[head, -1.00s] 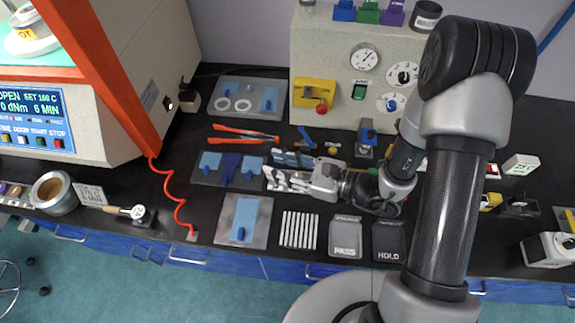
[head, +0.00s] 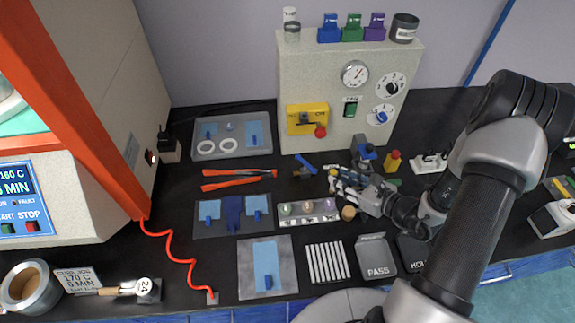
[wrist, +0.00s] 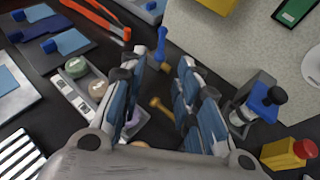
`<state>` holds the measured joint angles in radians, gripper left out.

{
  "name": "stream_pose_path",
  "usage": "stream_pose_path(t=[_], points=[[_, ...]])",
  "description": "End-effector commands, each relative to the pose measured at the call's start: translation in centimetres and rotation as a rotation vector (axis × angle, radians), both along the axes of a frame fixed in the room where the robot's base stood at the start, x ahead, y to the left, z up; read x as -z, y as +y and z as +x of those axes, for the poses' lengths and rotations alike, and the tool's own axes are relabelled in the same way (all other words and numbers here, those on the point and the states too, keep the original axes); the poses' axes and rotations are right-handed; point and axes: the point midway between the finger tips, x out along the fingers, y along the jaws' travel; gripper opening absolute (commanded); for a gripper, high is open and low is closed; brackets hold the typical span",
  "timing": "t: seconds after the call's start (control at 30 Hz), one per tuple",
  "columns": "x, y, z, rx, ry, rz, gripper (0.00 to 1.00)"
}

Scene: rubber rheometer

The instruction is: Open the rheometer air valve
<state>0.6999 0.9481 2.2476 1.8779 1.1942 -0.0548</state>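A small blue lever-like part (head: 304,168) lies on the black bench below the yellow switch box. It also shows beyond my fingertips in the wrist view (wrist: 161,42). I take it for the air valve's handle but cannot be sure. A regulator-like fitting with a blue knob (head: 364,151) stands to its right, and shows right of my fingers in the wrist view (wrist: 262,98). My gripper (head: 335,184) is open and empty, below and right of the blue lever and left of the fitting. In the wrist view, a brass-coloured part (wrist: 158,105) shows between its fingers.
The panel box (head: 345,75) with gauge and dials stands behind. Orange-handled tongs (head: 235,178) lie left. A tray with several round samples (head: 307,222) is left of my gripper. A yellow and red block (head: 392,161) stands right of the fitting.

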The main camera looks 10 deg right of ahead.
Motion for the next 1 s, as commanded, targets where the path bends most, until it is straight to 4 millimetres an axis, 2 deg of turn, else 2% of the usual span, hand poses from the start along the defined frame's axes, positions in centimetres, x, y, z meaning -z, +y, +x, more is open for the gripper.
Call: stream_pose_path(t=[0.17, 0.7, 1.0], points=[[0.9, 0.9, 1.5, -0.001, 0.001, -0.003, 0.3], [5.3, 6.8, 10.3, -0.003, -0.001, -0.002, 0.3], [6.5, 8.5, 13.0, 0.001, 0.0, 0.0, 0.3]])
